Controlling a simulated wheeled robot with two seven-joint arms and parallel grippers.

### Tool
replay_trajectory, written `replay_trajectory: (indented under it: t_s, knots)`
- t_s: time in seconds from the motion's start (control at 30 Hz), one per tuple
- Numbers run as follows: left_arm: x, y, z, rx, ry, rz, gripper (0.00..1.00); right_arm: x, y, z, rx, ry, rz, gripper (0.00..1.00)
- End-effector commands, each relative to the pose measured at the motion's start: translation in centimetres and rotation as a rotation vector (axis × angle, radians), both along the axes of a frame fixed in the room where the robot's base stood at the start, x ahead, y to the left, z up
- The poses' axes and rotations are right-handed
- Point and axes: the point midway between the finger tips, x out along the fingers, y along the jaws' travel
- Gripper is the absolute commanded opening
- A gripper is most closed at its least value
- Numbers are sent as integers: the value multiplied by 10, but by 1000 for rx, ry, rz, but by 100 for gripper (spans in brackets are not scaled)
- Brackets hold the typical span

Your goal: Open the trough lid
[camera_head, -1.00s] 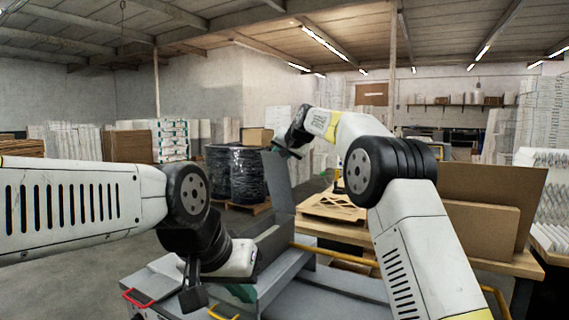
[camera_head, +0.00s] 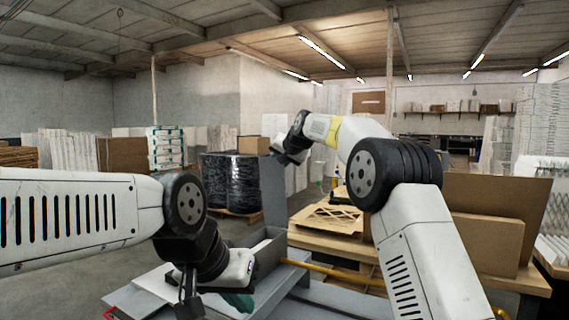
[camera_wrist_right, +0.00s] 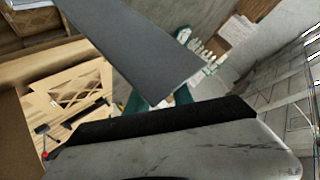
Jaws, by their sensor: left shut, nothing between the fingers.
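The grey trough lid (camera_head: 272,192) stands raised, roughly upright, at the far end of the open grey trough (camera_head: 268,257). In the right wrist view the lid (camera_wrist_right: 135,45) is a broad dark grey panel reaching in front of the teal finger parts. My right gripper (camera_head: 286,160) is at the lid's upper edge; its fingertips are partly hidden, and I cannot tell whether it grips the lid. My left gripper (camera_head: 238,301) points down over the near part of the trough. It is shut and empty, with its teal fingers low and partly hidden by its own hand.
A wooden table (camera_head: 345,249) with a flat lattice-cut board (camera_head: 328,218) stands right of the trough. Cardboard sheets (camera_head: 487,240) lean at the right. A yellow rail (camera_head: 335,273) runs beside the trough. Black-wrapped pallets (camera_head: 231,182) stand behind; the floor at left is clear.

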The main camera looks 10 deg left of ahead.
Motion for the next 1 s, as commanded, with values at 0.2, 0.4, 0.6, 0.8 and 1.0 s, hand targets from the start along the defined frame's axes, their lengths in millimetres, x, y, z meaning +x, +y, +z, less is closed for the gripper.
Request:
replay_trajectory:
  t_s: [0.2, 0.4, 0.6, 0.8, 1.0]
  knots:
    - [0, 0, 0, 0, 0, 0, 0, 2, -3, -17, -19, 24, -2, 44]
    - [0, 0, 0, 0, 0, 0, 0, 2, -2, -15, -15, 22, -1, 44]
    - [0, 0, 0, 0, 0, 0, 0, 1, -1, -13, -12, 19, 1, 44]
    - [0, 0, 0, 0, 0, 0, 0, 1, 0, -11, -10, 16, 1, 44]
    - [0, 0, 0, 0, 0, 0, 0, -2, -2, -8, -7, 15, 1, 44]
